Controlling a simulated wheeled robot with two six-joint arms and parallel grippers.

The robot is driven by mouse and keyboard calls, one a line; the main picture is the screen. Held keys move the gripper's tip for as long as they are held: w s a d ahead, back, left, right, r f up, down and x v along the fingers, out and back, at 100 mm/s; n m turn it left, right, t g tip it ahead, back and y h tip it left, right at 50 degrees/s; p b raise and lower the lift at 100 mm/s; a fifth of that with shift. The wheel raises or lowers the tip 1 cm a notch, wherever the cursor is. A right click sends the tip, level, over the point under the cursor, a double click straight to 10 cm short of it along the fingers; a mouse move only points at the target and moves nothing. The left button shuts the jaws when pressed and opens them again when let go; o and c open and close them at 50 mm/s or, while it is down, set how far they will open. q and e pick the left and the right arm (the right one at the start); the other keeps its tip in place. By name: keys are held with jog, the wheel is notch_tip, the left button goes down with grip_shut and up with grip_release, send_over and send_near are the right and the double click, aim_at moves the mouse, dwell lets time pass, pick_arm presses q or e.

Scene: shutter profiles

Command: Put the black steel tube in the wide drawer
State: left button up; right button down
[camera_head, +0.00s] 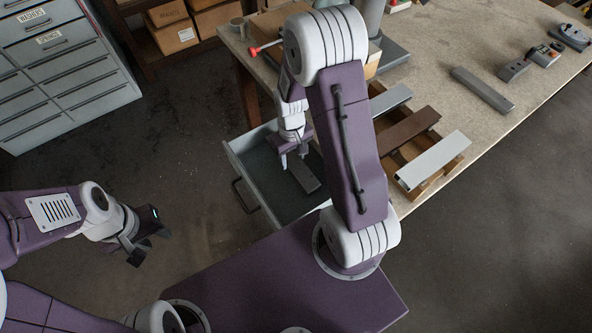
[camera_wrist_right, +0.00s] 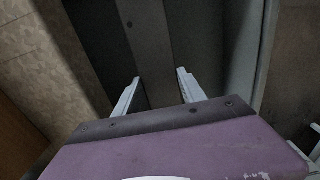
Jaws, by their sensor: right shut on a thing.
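The black steel tube (camera_head: 304,176) is a flat dark bar inside the wide drawer (camera_head: 245,168), which is pulled out from under the bench. My right gripper (camera_head: 293,158) reaches down into the drawer and is shut on the tube. In the right wrist view, the tube (camera_wrist_right: 145,45) runs between the two pale fingers (camera_wrist_right: 158,80), with the dark drawer floor on both sides. Whether the tube rests on the floor I cannot tell. My left gripper (camera_head: 143,246) is over the bare floor, away from the drawer; its finger gap is unclear.
The bench (camera_head: 445,55) holds a wooden rack (camera_head: 430,182) with a silver, a brown (camera_head: 408,127) and a pale profile (camera_head: 435,159). A grey bar (camera_head: 482,90) and small devices lie further right. A grey cabinet (camera_head: 65,70) stands at the far left. The floor between is clear.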

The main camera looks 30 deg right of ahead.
aim_at(292, 158)
jog(key=f, duration=0.3)
jog(key=shift+w+f, duration=0.1)
jog(key=shift+w, duration=0.15)
jog(key=f, duration=0.3)
jog(key=shift+s+f+b, duration=0.2)
jog(key=shift+b, duration=0.2)
jog(key=shift+w+f, duration=0.15)
jog(key=shift+f, duration=0.2)
jog(key=shift+f, duration=0.1)
jog(key=c, duration=0.7)
grip_release()
jog(key=shift+o, duration=0.2)
